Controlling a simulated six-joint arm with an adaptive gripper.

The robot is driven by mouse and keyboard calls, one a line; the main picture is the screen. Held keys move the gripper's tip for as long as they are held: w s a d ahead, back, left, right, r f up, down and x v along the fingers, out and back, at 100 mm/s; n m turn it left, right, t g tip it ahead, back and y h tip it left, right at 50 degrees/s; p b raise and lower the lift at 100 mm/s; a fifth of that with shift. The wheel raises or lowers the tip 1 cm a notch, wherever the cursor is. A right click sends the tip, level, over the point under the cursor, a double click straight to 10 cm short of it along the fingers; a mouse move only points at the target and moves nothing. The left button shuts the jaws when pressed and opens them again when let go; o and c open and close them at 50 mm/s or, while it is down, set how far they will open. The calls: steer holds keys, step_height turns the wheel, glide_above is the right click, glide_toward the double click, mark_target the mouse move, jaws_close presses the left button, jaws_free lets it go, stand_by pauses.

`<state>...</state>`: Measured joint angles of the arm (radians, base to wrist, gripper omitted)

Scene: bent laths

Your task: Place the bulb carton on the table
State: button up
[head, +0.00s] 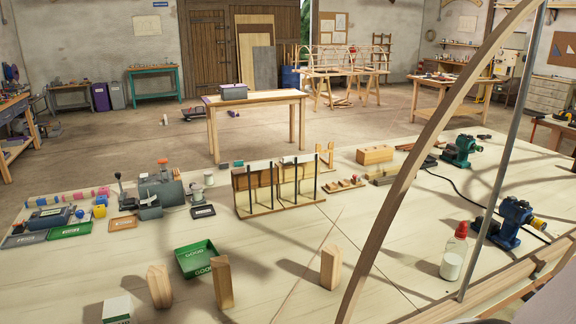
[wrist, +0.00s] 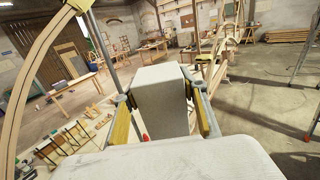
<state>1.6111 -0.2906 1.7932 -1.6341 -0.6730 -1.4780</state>
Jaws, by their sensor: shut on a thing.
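My gripper (wrist: 160,108) is shut on a plain pale grey box, the bulb carton (wrist: 158,82), with one yellow-padded finger at each side. No print shows on the faces in view. The carton is held up in the air, apart from any surface. The gripper and held carton are not clearly visible in the head view. A wooden table (head: 278,97) stands on the floor beyond the workbench, with a grey box (head: 233,91) on its left part. That table seems to show at the left of the wrist view (wrist: 80,82).
The near workbench (head: 300,225) carries a rack of laths (head: 275,186), a green tray (head: 197,260), wooden blocks (head: 222,283), a white-and-green box (head: 118,310) and a red-capped bottle (head: 453,255). A tall bent lath (head: 420,165) and a metal post (head: 507,150) rise at right.

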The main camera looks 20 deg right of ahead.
steer(key=w+a+f+n+t+y, duration=0.3)
steer(key=w+f, duration=0.4)
steer(key=w, duration=0.7)
steer(key=w+f+n+t+y, duration=0.25)
steer(key=w+f+y, duration=0.35)
steer(key=w, duration=0.9)
steer(key=w+a+f+n+t+y, duration=0.25)
steer(key=w+f, duration=0.55)
steer(key=w, duration=0.6)
steer(key=w+a+f+n+y, duration=0.2)
steer(key=w+a+f+y, duration=0.1)
steer(key=w+f, duration=0.2)
steer(key=w+a+f+n+g+y, duration=0.1)
steer(key=w+a+f+n+y, duration=0.1)
steer(key=f, duration=0.8)
steer(key=w+a+f+n+g+y, duration=0.1)
steer(key=w+a+f+n+y, duration=0.2)
steer(key=w+a+f+y, duration=0.2)
steer(key=shift+w+a+f, duration=0.4)
steer(key=shift+w+f, duration=1.2)
steer(key=shift+w, duration=0.05)
step_height(320, 180, down, 6)
steer(key=shift+f, duration=0.2)
steer(key=shift+f, duration=1.8)
